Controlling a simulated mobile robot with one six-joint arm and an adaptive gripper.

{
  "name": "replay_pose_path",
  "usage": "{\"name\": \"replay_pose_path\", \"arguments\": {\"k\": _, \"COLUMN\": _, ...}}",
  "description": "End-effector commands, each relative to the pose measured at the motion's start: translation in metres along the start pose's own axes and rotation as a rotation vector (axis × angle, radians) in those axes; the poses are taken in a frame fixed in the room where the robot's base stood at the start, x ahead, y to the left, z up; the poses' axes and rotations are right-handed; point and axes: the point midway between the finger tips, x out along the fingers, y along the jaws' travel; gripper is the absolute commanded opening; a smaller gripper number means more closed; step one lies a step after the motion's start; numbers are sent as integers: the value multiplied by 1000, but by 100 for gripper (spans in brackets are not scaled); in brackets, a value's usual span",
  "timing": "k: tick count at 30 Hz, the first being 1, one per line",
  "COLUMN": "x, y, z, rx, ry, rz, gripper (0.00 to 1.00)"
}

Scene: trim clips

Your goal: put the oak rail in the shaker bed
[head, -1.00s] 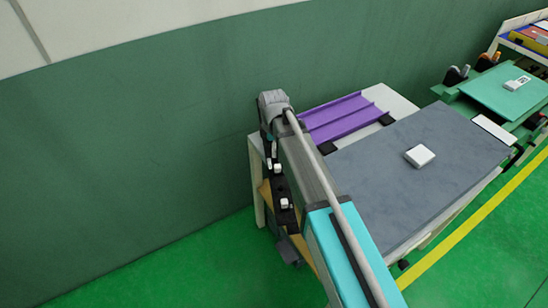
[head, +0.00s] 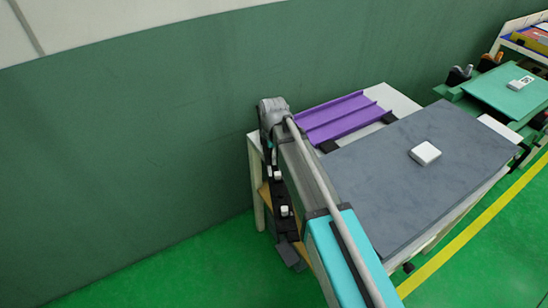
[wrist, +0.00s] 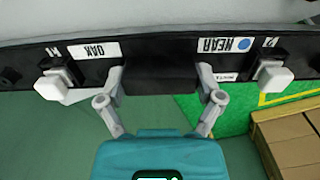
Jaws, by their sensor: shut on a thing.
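The oak rail (wrist: 160,65) is a long black bar with an upside-down "OAK" label, a "NEAR" label with a blue dot, and a white clip near each end. My gripper (wrist: 163,85) is shut on the dark block at its middle. In the head view, part of the rail (head: 282,195) shows beside the table's left end, below the top; my arm hides the jaws there. A purple channelled tray (head: 342,117) lies at the back of the table, with black blocks at its front corners. I cannot tell for sure whether it is the shaker bed.
A grey slab (head: 400,185) covers the table's front part, with a small white box (head: 425,152) on it. A green bench with a teal plate (head: 500,92) stands at the right. Cardboard boxes (wrist: 290,145) show in the wrist view. The green wall runs close behind the table.

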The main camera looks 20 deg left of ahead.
Motion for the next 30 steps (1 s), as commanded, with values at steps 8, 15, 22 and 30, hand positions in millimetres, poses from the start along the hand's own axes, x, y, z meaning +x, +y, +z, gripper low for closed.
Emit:
{"name": "replay_pose_path", "arguments": {"k": 8, "x": 0, "y": 0, "z": 0, "rx": 0, "ry": 0, "rz": 0, "gripper": 24}}
{"name": "replay_pose_path", "arguments": {"k": 15, "x": 3, "y": 0, "z": 0, "rx": 0, "ry": 0, "rz": 0, "gripper": 92}}
{"name": "replay_pose_path", "arguments": {"k": 22, "x": 3, "y": 0, "z": 0, "rx": 1, "ry": 0, "rz": 0, "gripper": 100}}
{"name": "replay_pose_path", "arguments": {"k": 30, "x": 2, "y": 0, "z": 1, "rx": 1, "ry": 0, "rz": 0, "gripper": 100}}
